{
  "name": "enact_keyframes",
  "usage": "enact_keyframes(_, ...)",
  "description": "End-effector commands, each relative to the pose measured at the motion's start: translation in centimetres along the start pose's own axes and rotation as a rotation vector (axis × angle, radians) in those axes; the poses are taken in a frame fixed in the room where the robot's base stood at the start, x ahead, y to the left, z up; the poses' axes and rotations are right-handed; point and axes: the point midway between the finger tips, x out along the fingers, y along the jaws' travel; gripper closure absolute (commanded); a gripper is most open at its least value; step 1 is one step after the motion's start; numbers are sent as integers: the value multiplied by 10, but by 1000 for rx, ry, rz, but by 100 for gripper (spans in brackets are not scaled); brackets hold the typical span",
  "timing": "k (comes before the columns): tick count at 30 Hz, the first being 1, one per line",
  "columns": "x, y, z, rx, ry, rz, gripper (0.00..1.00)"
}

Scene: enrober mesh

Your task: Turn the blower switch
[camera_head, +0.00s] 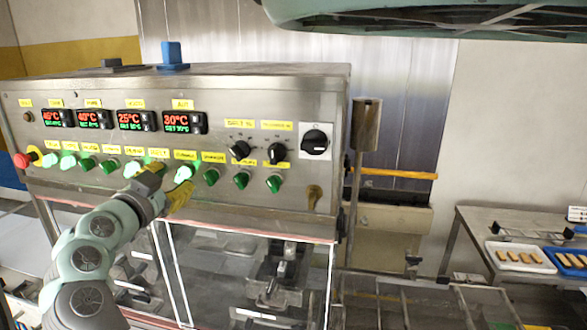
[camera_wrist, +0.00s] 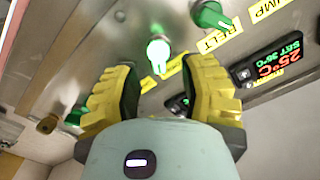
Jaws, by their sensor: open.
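The control panel (camera_head: 285,105) carries a row of green rotary switches under yellow labels, several of them lit. A lit switch (camera_head: 184,173) is just above my gripper (camera_head: 178,197). In the wrist view, a lit switch (camera_wrist: 158,50) stands ahead of and between the yellow fingers of my gripper (camera_wrist: 160,82), apart from them. My gripper is open and empty. Beside that switch, a label reading BELT (camera_wrist: 212,42) is legible, and one reading PUMP (camera_wrist: 270,10) is farther right. I cannot read which label says blower; the nearest one is partly hidden by a finger.
A red button (camera_head: 22,160) is at the panel's left end. Two black knobs (camera_head: 239,150) and a larger black rotary switch (camera_head: 315,141) are to the right. Clear guard panels (camera_head: 250,270) lie below. A table with trays (camera_head: 522,258) stands at the far right.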

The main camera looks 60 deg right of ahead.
Motion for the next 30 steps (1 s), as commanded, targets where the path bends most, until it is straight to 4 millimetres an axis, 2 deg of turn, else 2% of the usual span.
enact_keyframes(3,14,1,-4,-3,2,8,59)
enact_keyframes(9,27,2,-2,-2,1,9,59)
enact_keyframes(22,32,2,0,0,1,4,59)
enact_keyframes(23,32,2,0,0,1,4,53)
enact_keyframes(30,32,2,0,-1,0,4,78)
